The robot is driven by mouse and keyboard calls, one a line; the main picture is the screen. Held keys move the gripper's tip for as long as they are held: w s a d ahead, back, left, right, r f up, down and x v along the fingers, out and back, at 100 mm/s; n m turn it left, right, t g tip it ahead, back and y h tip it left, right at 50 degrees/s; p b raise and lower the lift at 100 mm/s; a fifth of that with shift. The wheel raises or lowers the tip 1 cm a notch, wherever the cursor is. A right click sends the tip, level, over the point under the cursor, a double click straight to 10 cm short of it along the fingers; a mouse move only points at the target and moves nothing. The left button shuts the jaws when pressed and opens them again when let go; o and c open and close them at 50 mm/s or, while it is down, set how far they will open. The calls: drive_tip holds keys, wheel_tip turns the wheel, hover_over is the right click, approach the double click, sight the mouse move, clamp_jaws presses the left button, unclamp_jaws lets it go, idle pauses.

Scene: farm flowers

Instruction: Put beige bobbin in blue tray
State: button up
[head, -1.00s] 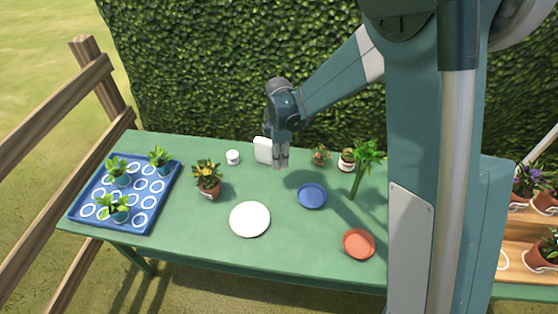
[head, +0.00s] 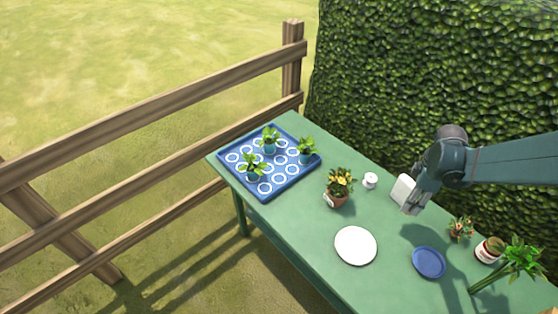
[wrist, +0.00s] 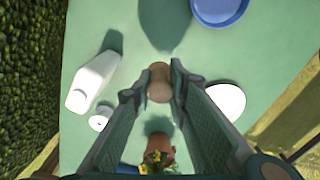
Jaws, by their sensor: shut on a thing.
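My gripper (head: 411,208) is above the green table near the white bottle. In the wrist view its fingers (wrist: 157,90) are shut on the beige bobbin (wrist: 159,80), which is held above the table and casts a shadow. I cannot make out the bobbin in the head view. The blue tray (head: 268,196), rectangular with white rings, lies at the table's far left end, well left of my gripper. Several small green plants in pots stand on it. A bit of blue, probably its edge, shows at the bottom of the wrist view.
A potted yellow flower (head: 338,190) stands between my gripper and the tray. A white bottle (head: 403,190) and small white spool (head: 370,181) stand nearby. A white plate (head: 356,246), a round blue dish (head: 429,262) and more plants (head: 513,262) share the table. A hedge is behind.

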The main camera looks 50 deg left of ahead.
drive_tip(key=shift+n, duration=0.3)
drive_tip(key=s+a, duration=0.2)
drive_tip(key=a, duration=0.6)
drive_tip(key=s+a, duration=0.2)
drive_tip(key=a, duration=0.7)
drive_tip(key=s+a+p, duration=0.1)
drive_tip(key=s+a, duration=0.1)
drive_tip(key=a, duration=0.6)
drive_tip(key=shift+s+a+r, duration=0.1)
drive_tip(key=shift+a+r, duration=0.25)
drive_tip(key=s+a, duration=0.7)
drive_tip(key=a, duration=0.5)
drive_tip(key=p, duration=0.1)
hover_over(275, 181)
drive_tip(key=shift+r+n, duration=0.15)
drive_tip(key=shift+n, duration=0.15)
drive_tip(key=shift+w+f+b, duration=0.1)
drive_tip(key=shift+f+b, duration=0.25)
drive_tip(key=shift+f, duration=2.75)
drive_tip(key=shift+f, duration=1.9)
